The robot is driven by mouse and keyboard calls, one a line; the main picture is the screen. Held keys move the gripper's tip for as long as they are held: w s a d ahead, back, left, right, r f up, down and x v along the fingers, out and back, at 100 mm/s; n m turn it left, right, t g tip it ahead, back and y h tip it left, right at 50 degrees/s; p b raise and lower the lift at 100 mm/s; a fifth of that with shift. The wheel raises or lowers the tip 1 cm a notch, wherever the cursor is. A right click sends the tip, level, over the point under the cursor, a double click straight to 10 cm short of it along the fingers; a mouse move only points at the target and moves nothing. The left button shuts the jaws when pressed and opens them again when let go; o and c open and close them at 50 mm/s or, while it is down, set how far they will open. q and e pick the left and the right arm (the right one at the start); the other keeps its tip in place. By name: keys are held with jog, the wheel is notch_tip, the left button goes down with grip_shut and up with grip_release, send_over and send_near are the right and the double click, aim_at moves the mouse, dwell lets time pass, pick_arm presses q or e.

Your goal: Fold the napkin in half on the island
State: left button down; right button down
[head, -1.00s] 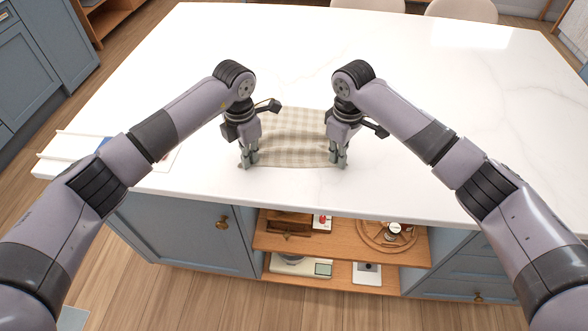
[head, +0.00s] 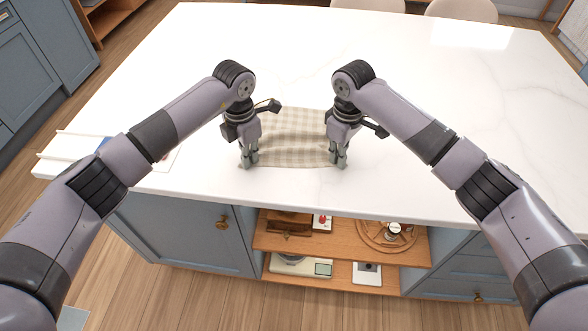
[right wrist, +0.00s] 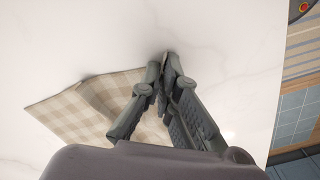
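A beige-and-white checked napkin (head: 295,135) lies on the white island top, near its front edge, with slight wrinkles. It also shows in the right wrist view (right wrist: 75,112), with a raised fold in it. My left gripper (head: 248,163) points down at the napkin's near left corner, its fingers close together on the cloth. My right gripper (head: 338,161) points down at the near right corner. In the right wrist view its fingertips (right wrist: 167,68) come together at the napkin's edge. The fingers hide both pinched corners.
The island top (head: 450,90) is clear behind and to the right of the napkin. A white tray (head: 75,145) lies at the left edge, partly behind my left arm. Open wooden shelves (head: 340,250) with several items are below the front edge.

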dwell(0.6)
